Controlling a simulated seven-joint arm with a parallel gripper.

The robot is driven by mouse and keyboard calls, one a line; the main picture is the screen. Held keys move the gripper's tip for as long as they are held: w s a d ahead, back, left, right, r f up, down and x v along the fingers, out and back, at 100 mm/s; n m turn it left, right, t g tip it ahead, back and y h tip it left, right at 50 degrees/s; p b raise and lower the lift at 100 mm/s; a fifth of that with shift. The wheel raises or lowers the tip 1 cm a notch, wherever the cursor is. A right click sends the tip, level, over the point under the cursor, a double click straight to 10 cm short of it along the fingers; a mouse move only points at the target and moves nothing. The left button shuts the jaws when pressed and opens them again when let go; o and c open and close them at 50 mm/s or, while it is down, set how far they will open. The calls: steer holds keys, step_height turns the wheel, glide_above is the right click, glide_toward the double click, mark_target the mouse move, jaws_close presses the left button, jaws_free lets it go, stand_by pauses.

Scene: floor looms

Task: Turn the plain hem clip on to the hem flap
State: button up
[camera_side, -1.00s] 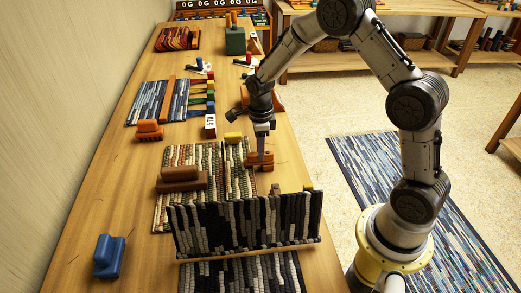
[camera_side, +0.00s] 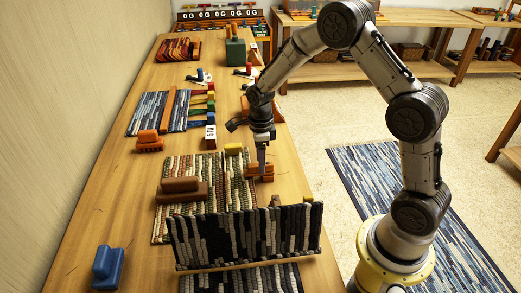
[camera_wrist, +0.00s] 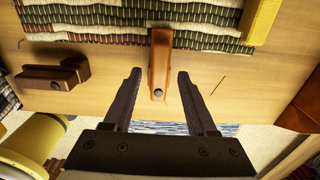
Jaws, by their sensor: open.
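An orange-brown clip (camera_side: 262,175), which I take as the plain hem clip, lies at the near right of the striped mat. In the wrist view this clip (camera_wrist: 160,62) points away from me, with a round dark stud at its near end. My gripper (camera_wrist: 158,74) is open, with one finger on each side of the clip's near end and a visible gap on both sides. In the side view my gripper (camera_side: 262,168) reaches straight down at the clip. A black-and-grey woven panel (camera_side: 245,237) stands upright in front; I cannot tell whether it is the hem flap.
A dark brown clip with a stud (camera_wrist: 50,78) lies left of my fingers. A yellow block (camera_side: 234,149) sits at the back of the striped mat (camera_side: 225,190), and a brown handled block (camera_side: 181,190) on its left. A blue block (camera_side: 109,266) stands front left.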

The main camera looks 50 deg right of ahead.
step_height(320, 180, up, 14)
steer(key=shift+f, duration=0.15)
stand_by(0.4)
steer(key=s+a+r+n+t, duration=0.2)
steer(key=s+r+n, duration=0.1)
steer(key=s+r, duration=0.35)
steer(key=s+a+r+n+t, duration=0.2)
steer(key=s+r, duration=0.3)
steer(key=r, duration=0.2)
steer(key=s+a+f+n, duration=0.1)
steer(key=s+f+n, duration=0.1)
steer(key=s+n, duration=0.5)
steer(key=s+a+f+n+t, duration=0.1)
steer(key=s+n, duration=0.6)
steer(key=n, duration=0.8)
steer(key=shift+s+f+t, duration=0.2)
steer(key=shift+f+t, duration=0.1)
steer(key=shift+f, duration=0.45)
